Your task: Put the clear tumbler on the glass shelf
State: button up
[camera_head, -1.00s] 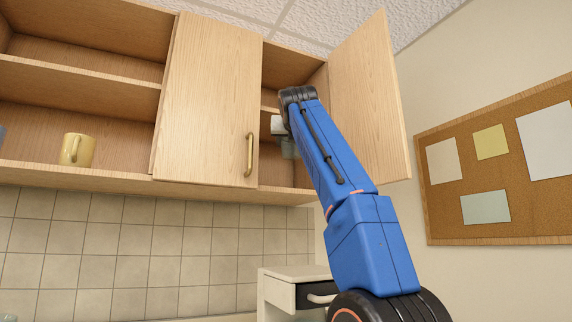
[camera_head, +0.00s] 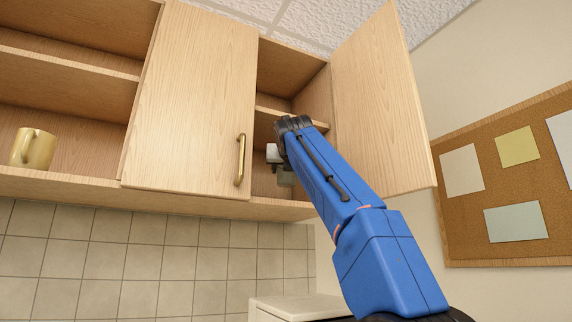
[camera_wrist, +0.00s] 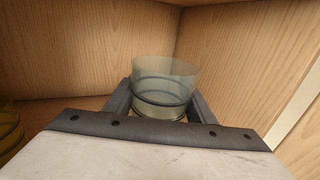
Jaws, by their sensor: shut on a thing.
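The clear tumbler (camera_wrist: 165,82) is upright between the two fingers of my gripper (camera_wrist: 160,103), which is shut on it. In the head view, my gripper (camera_head: 274,154) is inside the open right compartment of the wall cabinet, with part of the tumbler (camera_head: 286,178) showing below it. My arm hides much of this compartment. Its wooden bottom board (camera_head: 283,208) and a middle shelf (camera_head: 266,116) show; I see no shelf made of glass.
An amber ribbed glass (camera_wrist: 10,130) stands at the left edge of the wrist view. The cabinet's right door (camera_head: 380,105) is swung open beside my arm. The middle door (camera_head: 195,100) is shut. A yellow mug (camera_head: 36,149) stands in the open left section.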

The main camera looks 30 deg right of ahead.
aim_at(286, 185)
jog(key=shift+f, duration=2.3)
jog(key=shift+f, duration=0.6)
jog(key=o, duration=1.4)
jog(key=shift+c, duration=0.2)
jog(key=shift+s, duration=0.1)
jog(key=v, duration=1.7)
jog(key=shift+s, duration=0.15)
